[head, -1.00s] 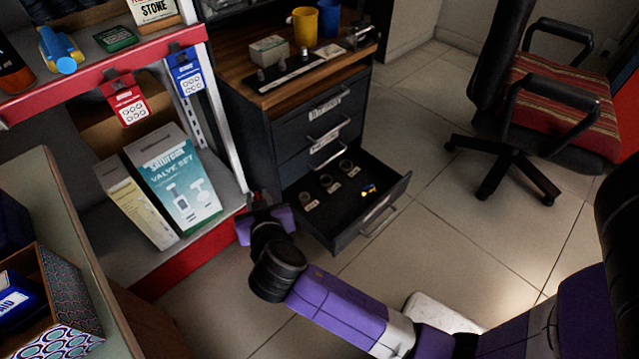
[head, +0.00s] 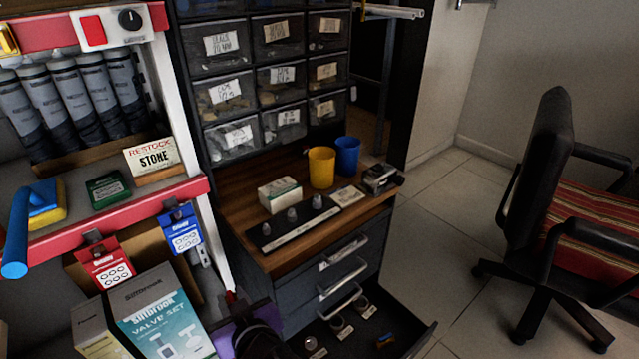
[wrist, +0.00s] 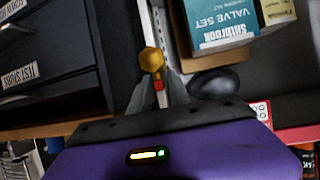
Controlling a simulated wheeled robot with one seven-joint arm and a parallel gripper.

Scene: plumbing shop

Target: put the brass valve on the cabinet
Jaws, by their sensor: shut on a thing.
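The brass valve (wrist: 152,60), with a hexagonal gold end and a red part below it, is held between the fingertips of my gripper (wrist: 158,90) in the wrist view. In the head view my gripper's purple and black body (head: 238,330) is at the bottom edge, between the shelf and the cabinet; its fingers are mostly hidden there. The cabinet (head: 238,205) is dark with a wooden top and stands to the right of the shelf. Its top is above my gripper in the head view. The cabinet's dark drawers (wrist: 50,75) fill the left of the wrist view.
The cabinet top holds a small box (head: 279,194), a dark strip with grey cones (head: 290,225), a yellow cup (head: 321,167) and a blue cup (head: 347,156). A low drawer (head: 415,342) stands open with small parts inside. A valve set box (head: 160,315) is on the shelf.

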